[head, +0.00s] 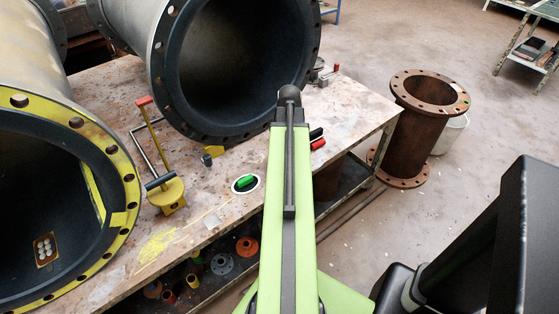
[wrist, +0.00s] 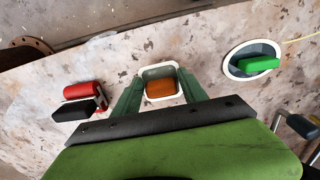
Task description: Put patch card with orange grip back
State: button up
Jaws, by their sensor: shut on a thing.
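The orange grip (wrist: 160,90) is a small block inside a white, rounded square rim (wrist: 160,67), seen in the middle of the wrist view. I cannot tell whether the rim is the card's own edge or a holder around it. My gripper (wrist: 160,80) has its two green fingers on either side of the orange grip and is shut on it. I cannot tell whether the card touches the table (wrist: 225,97) or is held just above it. In the head view my arm hides the gripper and the orange grip.
A green grip (head: 245,182) on a white-rimmed oval lies on the table (head: 215,210), left of my arm. Red (head: 318,144) and black (head: 316,133) pieces lie right of it. A yellow tool (head: 165,195) and large flanged pipes (head: 235,60) stand left and behind. A rusty pipe (head: 412,130) stands on the floor.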

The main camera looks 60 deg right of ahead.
notch_tip(320, 180, down, 4)
jog(key=b, duration=0.4)
jog(key=shift+w+f, duration=0.15)
jog(key=shift+f, duration=0.05)
jog(key=shift+w+a+r, duration=0.15)
jog(key=shift+r, duration=0.1)
jog(key=shift+f, duration=0.15)
jog(key=o, duration=1.2)
notch_tip(320, 180, up, 13)
jog(key=p, duration=1.2)
jog(key=shift+f+p, duration=0.2)
jog(key=shift+p, duration=0.2)
jog(key=shift+f, duration=0.1)
